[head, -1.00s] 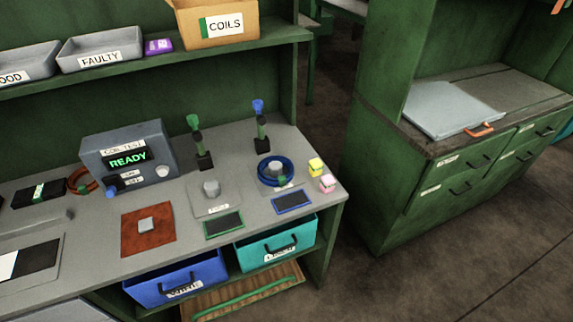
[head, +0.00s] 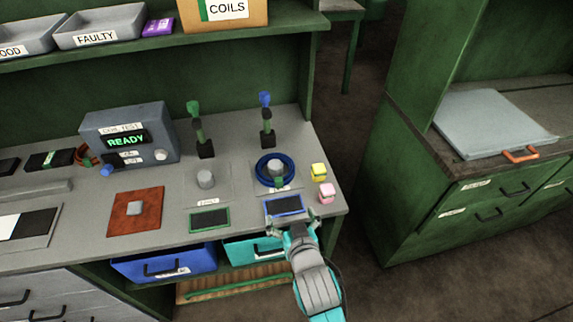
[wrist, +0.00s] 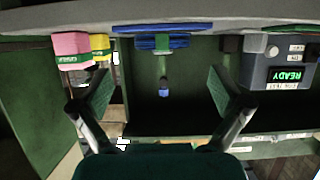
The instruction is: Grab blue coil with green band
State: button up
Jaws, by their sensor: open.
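The blue coil (head: 259,171) with a green band (head: 279,182) lies on the bench around a grey peg, with the band on its near side. In the upside-down wrist view the coil (wrist: 150,43) shows edge-on, between the directions of my two fingers and beyond their tips. My gripper (head: 292,227) is at the bench's front edge, in front of the coil and a blue-framed pad. In the wrist view my gripper (wrist: 160,92) has its fingers wide apart, with nothing between them.
A yellow block (head: 318,172) and a pink block (head: 326,193) stand just right of the coil. A blue-topped lever (head: 267,125) stands behind it. A second grey peg (head: 205,179) is to the left, and the tester (head: 128,136) reads READY. A teal drawer (head: 240,251) is below.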

jog(key=w, duration=0.2)
send_near(279, 185)
jog(key=x, duration=0.3)
jog(key=shift+d+f, duration=0.15)
jog(key=shift+f, duration=0.2)
jog(key=shift+r+x, duration=0.1)
jog(key=shift+x, duration=1.15)
jog(key=shift+r+x, duration=0.15)
jog(key=shift+x, duration=1.15)
grip_shut()
jog(key=shift+r, duration=0.1)
